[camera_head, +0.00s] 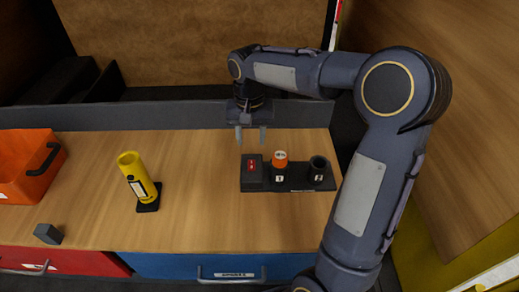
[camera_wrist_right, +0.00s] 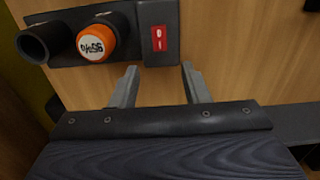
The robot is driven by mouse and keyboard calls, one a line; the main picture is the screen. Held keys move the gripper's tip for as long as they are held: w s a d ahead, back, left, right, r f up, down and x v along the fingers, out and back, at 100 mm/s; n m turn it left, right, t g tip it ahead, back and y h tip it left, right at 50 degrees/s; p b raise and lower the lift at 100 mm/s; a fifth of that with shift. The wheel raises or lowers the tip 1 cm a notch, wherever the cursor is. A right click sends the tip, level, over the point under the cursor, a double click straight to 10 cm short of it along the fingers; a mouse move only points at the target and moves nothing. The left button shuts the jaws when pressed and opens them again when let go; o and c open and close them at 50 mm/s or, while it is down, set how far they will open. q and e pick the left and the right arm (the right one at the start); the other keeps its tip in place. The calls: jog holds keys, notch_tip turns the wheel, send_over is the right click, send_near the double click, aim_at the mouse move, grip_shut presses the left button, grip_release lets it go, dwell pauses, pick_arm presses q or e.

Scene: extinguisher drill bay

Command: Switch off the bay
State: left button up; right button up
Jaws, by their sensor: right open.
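A dark panel (camera_head: 288,187) lies on the wooden worktop, right of its middle. At its left end is a box with a red rocker switch (camera_head: 252,165), which also shows in the right wrist view (camera_wrist_right: 159,39). Beside it an orange-capped cylinder (camera_head: 280,158) sits in a holder marked 1, and a second dark holder (camera_head: 318,168) looks empty. My right gripper (camera_head: 251,138) points down behind the switch box, apart from it. Its two fingers (camera_wrist_right: 158,82) are spread with nothing between them. My left gripper is not in view.
A yellow cylinder (camera_head: 138,178) stands tilted on a black base at left centre. An orange bin (camera_head: 25,170) and a small grey block (camera_head: 48,233) are at the left. A dark ledge (camera_head: 160,115) runs along the back. The worktop between yellow cylinder and panel is clear.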

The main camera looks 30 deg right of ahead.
aim_at(251, 161)
notch_tip(251, 161, down, 8)
jog(key=shift+r+p, duration=0.1)
jog(key=shift+p, duration=0.45)
